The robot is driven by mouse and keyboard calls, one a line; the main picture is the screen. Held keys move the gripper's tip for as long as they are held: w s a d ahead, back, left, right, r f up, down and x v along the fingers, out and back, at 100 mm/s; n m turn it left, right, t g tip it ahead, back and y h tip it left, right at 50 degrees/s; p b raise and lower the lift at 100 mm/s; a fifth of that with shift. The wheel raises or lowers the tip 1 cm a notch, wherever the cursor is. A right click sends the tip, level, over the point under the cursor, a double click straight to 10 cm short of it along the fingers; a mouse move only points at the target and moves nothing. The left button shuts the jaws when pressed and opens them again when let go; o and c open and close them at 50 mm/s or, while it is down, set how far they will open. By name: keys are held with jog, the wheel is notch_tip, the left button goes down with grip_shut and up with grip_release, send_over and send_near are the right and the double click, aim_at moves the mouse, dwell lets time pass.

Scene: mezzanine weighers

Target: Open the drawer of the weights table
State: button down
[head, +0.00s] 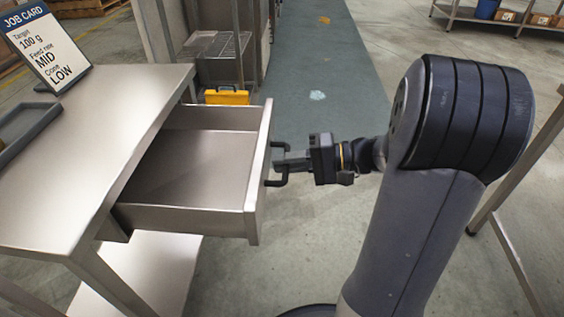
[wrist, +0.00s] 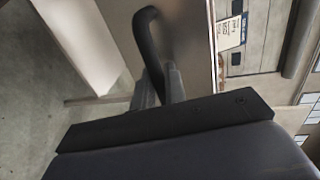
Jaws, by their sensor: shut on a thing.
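The weights table (head: 110,95) is a steel table at the left of the head view. Its drawer (head: 190,165) is pulled well out to the right, and its inside looks empty. A dark bar handle (head: 284,180) is on the drawer front; it also shows in the wrist view (wrist: 146,40). My gripper (head: 287,161) is at the handle and shut on it, with its fingers (wrist: 160,85) around the bar in the wrist view. The exact contact of the fingertips is partly hidden by the handle.
A job card (head: 45,45) and a grey tray (head: 25,125) are on the tabletop. A yellow case (head: 227,97) is behind the drawer. A lower shelf (head: 150,265) is under the table. A metal frame (head: 525,170) stands at the right.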

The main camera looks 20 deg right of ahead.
jog(key=c, duration=1.6)
grip_release()
jog(key=shift+o, duration=0.2)
jog(key=p+v, duration=0.2)
jog(key=v, duration=0.9)
jog(key=shift+a, duration=0.1)
jog(key=b+x, duration=0.2)
jog(key=x, duration=0.9)
jog(key=shift+w+a, duration=0.1)
jog(key=shift+a, duration=0.05)
